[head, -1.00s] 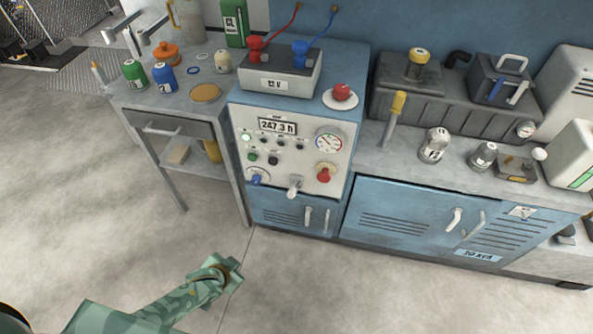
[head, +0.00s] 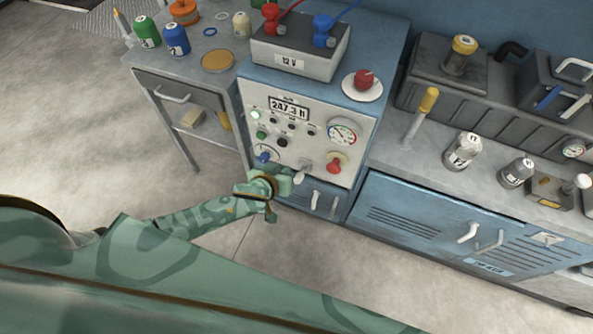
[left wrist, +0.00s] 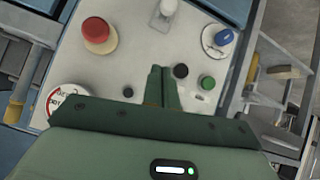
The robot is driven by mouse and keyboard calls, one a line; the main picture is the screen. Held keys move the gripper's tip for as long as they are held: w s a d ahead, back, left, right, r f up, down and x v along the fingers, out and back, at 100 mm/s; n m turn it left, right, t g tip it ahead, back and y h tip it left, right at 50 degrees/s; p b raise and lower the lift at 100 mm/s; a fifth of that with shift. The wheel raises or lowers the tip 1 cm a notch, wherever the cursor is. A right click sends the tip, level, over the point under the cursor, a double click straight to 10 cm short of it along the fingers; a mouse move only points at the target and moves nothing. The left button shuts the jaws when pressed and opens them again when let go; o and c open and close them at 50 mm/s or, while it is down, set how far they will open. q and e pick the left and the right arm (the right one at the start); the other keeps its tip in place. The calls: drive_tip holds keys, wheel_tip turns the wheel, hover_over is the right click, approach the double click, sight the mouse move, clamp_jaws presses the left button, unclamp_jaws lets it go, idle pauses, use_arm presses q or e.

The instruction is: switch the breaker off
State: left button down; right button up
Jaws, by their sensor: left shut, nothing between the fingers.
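A pale control panel (head: 315,150) fronts the blue cabinet. Low on it is a white lever (head: 303,168), which looks like the breaker handle; in the left wrist view the lever (left wrist: 163,14) is at the top edge, beyond my fingertips. My left gripper (head: 288,180) is just in front of the panel's lower edge, close to the lever and partly covering that area. In the left wrist view its fingers (left wrist: 161,84) are together, empty, and pointing at the panel. I cannot tell whether they touch anything. My right gripper is not in view.
A red knob (head: 334,163) and a blue dial knob (head: 264,157) flank the lever. Small buttons and a gauge (head: 342,132) sit above. A side table (head: 187,88) stands left, a workbench (head: 395,152) right. Floor in front is clear.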

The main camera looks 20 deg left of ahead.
use_arm(q)
drive_tip(key=b, duration=0.6)
hover_over(301, 175)
drive_tip(key=a, duration=0.2)
wheel_tip(301, 175, down, 7)
drive_tip(key=shift+s+d+f+b, duration=0.1)
drive_tip(key=shift+s+f+b, duration=0.15)
drive_tip(key=shift+f, duration=0.3)
drive_tip(key=shift+s+d+f+b, duration=0.1)
drive_tip(key=shift+f+b, duration=0.1)
drive_tip(key=shift+f, duration=0.3)
drive_tip(key=shift+s+d+f, duration=0.1)
drive_tip(key=shift+s+f, duration=0.2)
drive_tip(key=shift+f, duration=0.1)
